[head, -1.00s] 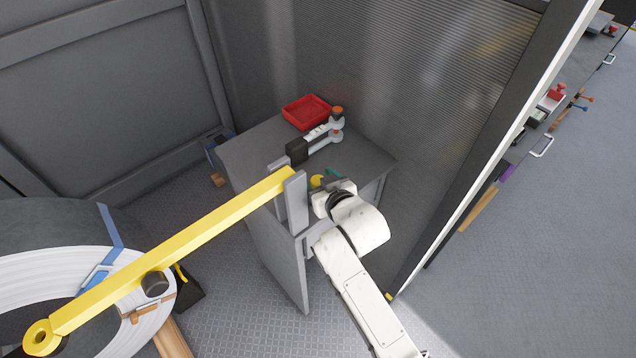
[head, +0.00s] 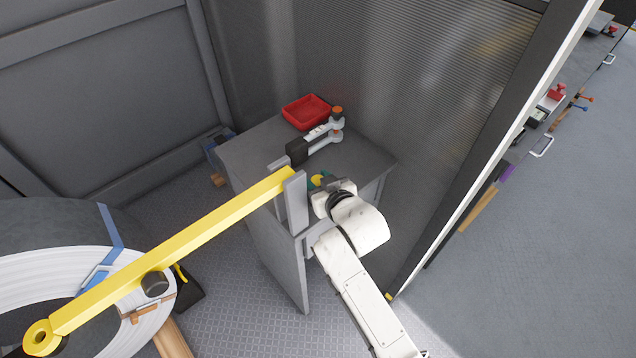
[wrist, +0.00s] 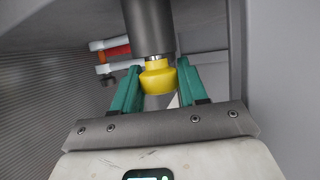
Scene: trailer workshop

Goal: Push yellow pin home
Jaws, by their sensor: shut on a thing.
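The yellow pin's round head (head: 318,180) shows beside the grey upright bracket (head: 297,205), partly hidden by my gripper. In the wrist view the yellow pin head (wrist: 158,82) sits at the end of a dark grey cylinder (wrist: 150,25), with a short bright metal band between them. My gripper (head: 322,179) has green fingers, one on each side of the yellow head; in the wrist view my gripper (wrist: 159,70) is shut on it. How deep the pin sits is hidden.
A long yellow bar (head: 170,240) runs from the bracket to the lower left, over a big white-edged coil (head: 60,270). A red tray (head: 306,112) and a grey clamp-like device (head: 325,137) with an orange top are on the grey cabinet (head: 250,150). A ribbed wall stands behind.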

